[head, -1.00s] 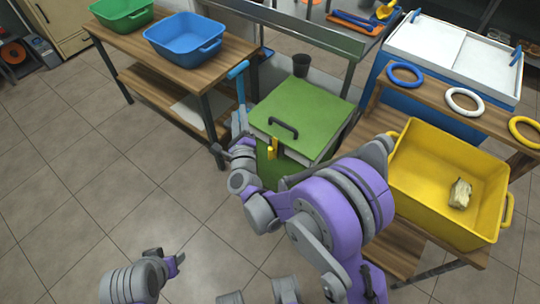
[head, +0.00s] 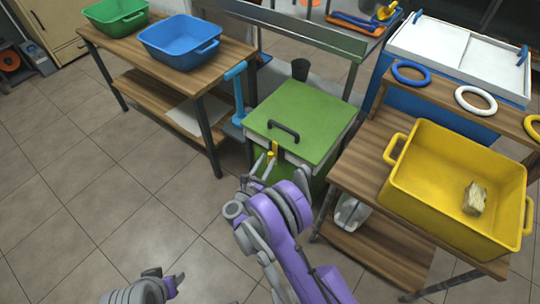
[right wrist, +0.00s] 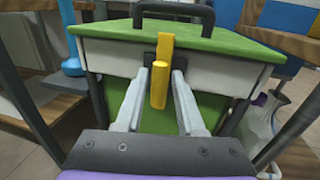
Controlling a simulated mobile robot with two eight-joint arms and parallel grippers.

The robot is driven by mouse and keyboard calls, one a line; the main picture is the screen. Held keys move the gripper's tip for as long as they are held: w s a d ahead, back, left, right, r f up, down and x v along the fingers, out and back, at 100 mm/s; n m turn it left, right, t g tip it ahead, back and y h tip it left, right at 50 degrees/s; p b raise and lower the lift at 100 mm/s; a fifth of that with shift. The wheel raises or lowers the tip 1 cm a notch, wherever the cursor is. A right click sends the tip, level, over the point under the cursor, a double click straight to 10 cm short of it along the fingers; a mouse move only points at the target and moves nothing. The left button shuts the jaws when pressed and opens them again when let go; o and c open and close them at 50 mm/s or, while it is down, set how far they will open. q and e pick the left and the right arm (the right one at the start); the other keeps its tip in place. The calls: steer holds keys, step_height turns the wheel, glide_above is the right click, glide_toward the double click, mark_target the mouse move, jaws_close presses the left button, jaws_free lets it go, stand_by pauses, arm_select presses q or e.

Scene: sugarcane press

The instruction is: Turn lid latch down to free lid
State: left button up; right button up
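The sugarcane press is a box with a green lid (head: 300,118) that lies flat and closed, with a black handle (head: 284,130) near its front edge. The yellow lid latch (right wrist: 160,72) is on the front of the box, with its upper part against a dark plate at the lid's edge; it stands upright. In the head view the latch (head: 271,156) shows just beyond the right fingertips. My left gripper (head: 178,280) is low at the bottom left, away from the press.
A yellow tub (head: 440,205) with a pale chunk (head: 474,198) in it stands on the wooden table at right. Blue (head: 180,42) and green (head: 115,14) tubs stand on the left table. A blue lever (head: 238,90) rises left of the press.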

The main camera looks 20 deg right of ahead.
mark_target(269, 157)
steer(key=shift+x, duration=1.75)
jaws_close()
